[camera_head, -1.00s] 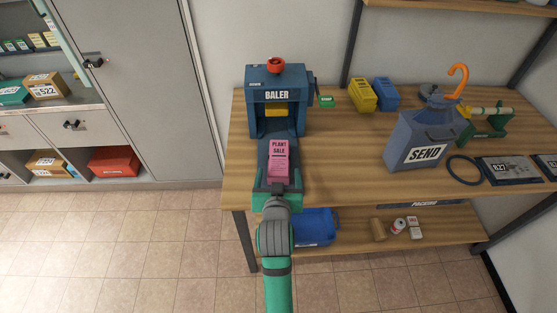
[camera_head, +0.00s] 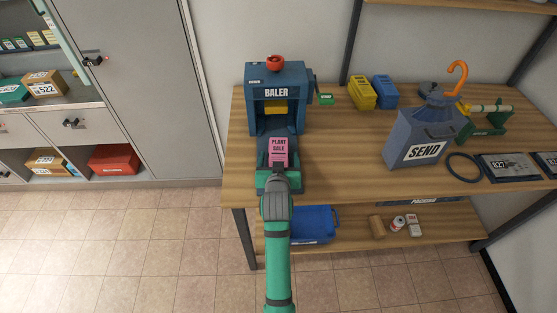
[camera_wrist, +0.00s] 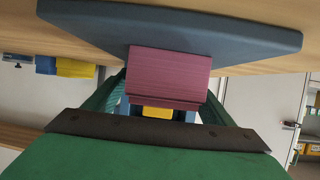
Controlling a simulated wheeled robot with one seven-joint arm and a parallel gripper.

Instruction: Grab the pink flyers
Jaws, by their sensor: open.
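The pink flyers (camera_head: 279,147) form a stack marked PLANT SALE. They lie on the blue tray (camera_head: 263,151) that sticks out at the front of the baler (camera_head: 276,96). In the wrist view the stack (camera_wrist: 169,74) shows its layered edge, against the dark tray (camera_wrist: 80,22). My gripper (camera_head: 279,172) is at the near end of the flyers and hides their lower part in the head view. In the wrist view its green fingers (camera_wrist: 160,103) are open, one on each side of the stack's near end. Contact between fingers and flyers cannot be told.
Further right stand yellow (camera_head: 362,95) and blue (camera_head: 385,93) boxes, a SEND container (camera_head: 420,140) and a dark ring (camera_head: 464,169). A blue bin (camera_head: 313,224) is on the lower shelf.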

